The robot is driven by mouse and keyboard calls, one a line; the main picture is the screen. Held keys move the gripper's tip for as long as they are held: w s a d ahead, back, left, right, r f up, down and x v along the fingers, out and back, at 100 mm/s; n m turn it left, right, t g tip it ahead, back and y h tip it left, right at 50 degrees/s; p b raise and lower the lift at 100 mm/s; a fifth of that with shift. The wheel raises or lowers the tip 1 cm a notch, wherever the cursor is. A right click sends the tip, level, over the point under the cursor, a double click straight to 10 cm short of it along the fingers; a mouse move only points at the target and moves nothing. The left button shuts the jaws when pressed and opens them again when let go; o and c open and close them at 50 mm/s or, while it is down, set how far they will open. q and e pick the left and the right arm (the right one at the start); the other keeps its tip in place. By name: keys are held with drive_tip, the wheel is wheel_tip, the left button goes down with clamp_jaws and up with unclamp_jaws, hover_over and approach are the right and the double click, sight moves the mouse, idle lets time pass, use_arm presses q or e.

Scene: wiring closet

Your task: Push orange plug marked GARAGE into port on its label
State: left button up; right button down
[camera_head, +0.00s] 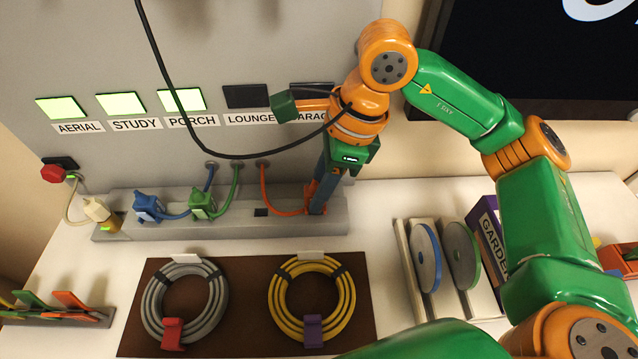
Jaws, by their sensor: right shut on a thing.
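My right gripper (318,205) reaches down to the right part of the grey port strip (170,233). It is shut on the orange plug (309,192), which is mostly hidden by the fingers. The orange cable (264,188) runs from a wall hole down to the plug, close above the strip. Whether the plug is seated in a port cannot be told. The GARAGE label (312,116) on the wall is partly covered by my right wrist. The lamp (312,88) above it is dark and partly covered. My left gripper is not in view.
Cream (96,209), blue (148,207) and green (202,204) plugs stand in the strip. An empty port (261,212) lies left of my gripper. The AERIAL, STUDY and PORCH lamps glow green; the LOUNGE lamp (246,96) is dark. Cable coils lie on a brown mat (240,340) in front.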

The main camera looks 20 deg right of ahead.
drive_tip(key=shift+f+b, duration=0.55)
drive_tip(key=shift+f, duration=0.05)
drive_tip(key=c, duration=0.5)
unclamp_jaws()
drive_tip(key=p+v, duration=0.3)
drive_tip(key=v, duration=0.2)
drive_tip(key=shift+p, duration=0.3)
drive_tip(key=shift+s, duration=0.1)
